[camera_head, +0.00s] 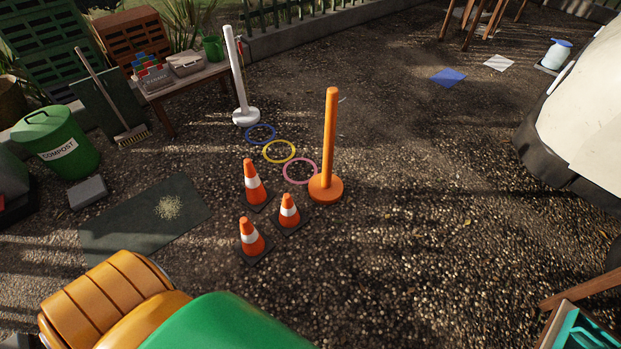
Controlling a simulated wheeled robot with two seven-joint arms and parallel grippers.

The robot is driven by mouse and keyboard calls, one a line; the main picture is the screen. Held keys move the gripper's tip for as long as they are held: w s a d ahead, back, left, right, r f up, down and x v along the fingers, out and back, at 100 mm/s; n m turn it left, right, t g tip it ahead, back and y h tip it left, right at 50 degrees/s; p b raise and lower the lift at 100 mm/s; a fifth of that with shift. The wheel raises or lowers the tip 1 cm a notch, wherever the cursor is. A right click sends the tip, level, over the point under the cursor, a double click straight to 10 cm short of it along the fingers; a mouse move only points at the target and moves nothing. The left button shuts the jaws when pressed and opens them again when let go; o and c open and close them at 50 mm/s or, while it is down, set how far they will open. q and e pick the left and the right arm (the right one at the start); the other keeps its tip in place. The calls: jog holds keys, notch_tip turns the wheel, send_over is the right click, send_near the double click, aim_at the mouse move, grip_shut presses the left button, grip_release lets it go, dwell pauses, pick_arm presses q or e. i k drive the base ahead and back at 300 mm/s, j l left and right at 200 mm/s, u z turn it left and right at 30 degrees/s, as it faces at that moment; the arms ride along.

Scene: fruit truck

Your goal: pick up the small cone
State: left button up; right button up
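Three orange cones with white bands and dark square bases stand upright, close together, on the gravel near the middle of the head view. The one on the right (289,216) looks the smallest. The tallest cone (252,170) stands behind it to the left, and another cone (247,228) stands in front to the left. The small cone looks unobstructed, with no gripper touching it. Neither my left nor my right gripper is in view.
An orange post (330,140) on a round base stands just right of the cones. A pink ring (287,178), a yellow ring (265,156) and a blue ring (248,137) lie behind. A dark mat (115,232) lies left.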

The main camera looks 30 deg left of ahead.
aim_at(289, 219)
jog(key=i+u, duration=0.4)
jog(key=i+l+u, duration=0.2)
jog(key=u, duration=0.2)
jog(key=i+l+u, duration=0.6)
jog(key=u, duration=0.25)
